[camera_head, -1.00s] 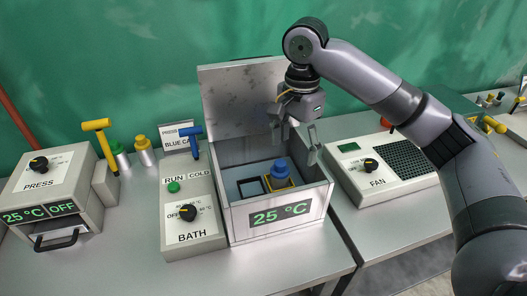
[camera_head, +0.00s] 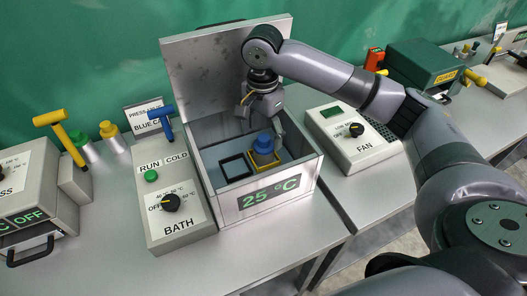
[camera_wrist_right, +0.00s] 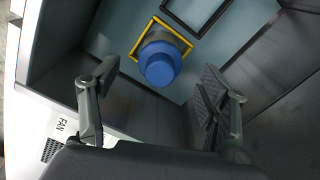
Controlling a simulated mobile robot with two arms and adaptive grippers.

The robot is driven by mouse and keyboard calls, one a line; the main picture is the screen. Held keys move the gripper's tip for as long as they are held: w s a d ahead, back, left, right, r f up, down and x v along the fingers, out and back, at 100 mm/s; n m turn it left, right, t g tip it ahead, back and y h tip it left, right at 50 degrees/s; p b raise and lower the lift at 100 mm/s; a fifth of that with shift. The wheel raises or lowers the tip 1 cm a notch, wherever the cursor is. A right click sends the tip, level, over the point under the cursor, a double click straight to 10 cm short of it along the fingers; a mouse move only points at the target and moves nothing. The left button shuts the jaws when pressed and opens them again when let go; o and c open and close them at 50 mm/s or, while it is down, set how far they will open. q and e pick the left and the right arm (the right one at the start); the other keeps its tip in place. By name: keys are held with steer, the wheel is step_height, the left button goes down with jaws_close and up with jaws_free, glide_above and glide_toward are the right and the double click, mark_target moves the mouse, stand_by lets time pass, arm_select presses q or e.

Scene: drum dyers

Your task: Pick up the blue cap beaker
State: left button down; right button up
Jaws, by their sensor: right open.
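The blue cap beaker (camera_head: 264,146) stands upright inside the open bath box (camera_head: 228,211), in a yellow square frame (camera_head: 252,164) on the box floor. In the right wrist view the blue cap (camera_wrist_right: 159,64) shows from above, ahead of the fingertips and between their lines. My right gripper (camera_head: 262,122) is open and empty, inside the box opening just above and behind the beaker. In the wrist view its two fingers (camera_wrist_right: 158,84) are spread wide, apart from the beaker. My left gripper is not in view.
An empty black square frame (camera_head: 232,168) lies beside the beaker in the box. The raised lid (camera_head: 200,75) stands behind. The bath control panel (camera_head: 172,226) with a blue lever is left; the fan unit (camera_head: 372,156) is right.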

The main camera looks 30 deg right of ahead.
mark_target(264, 148)
steer(key=shift+w+d+f+p, duration=0.1)
steer(key=shift+f+p, duration=0.25)
steer(key=shift+f, duration=1.3)
steer(key=shift+w+d+f+p, duration=0.1)
steer(key=shift+f+p, duration=0.25)
steer(key=shift+f, duration=1.3)
steer(key=shift+c, duration=0.6)
steer(key=c, duration=1.3)
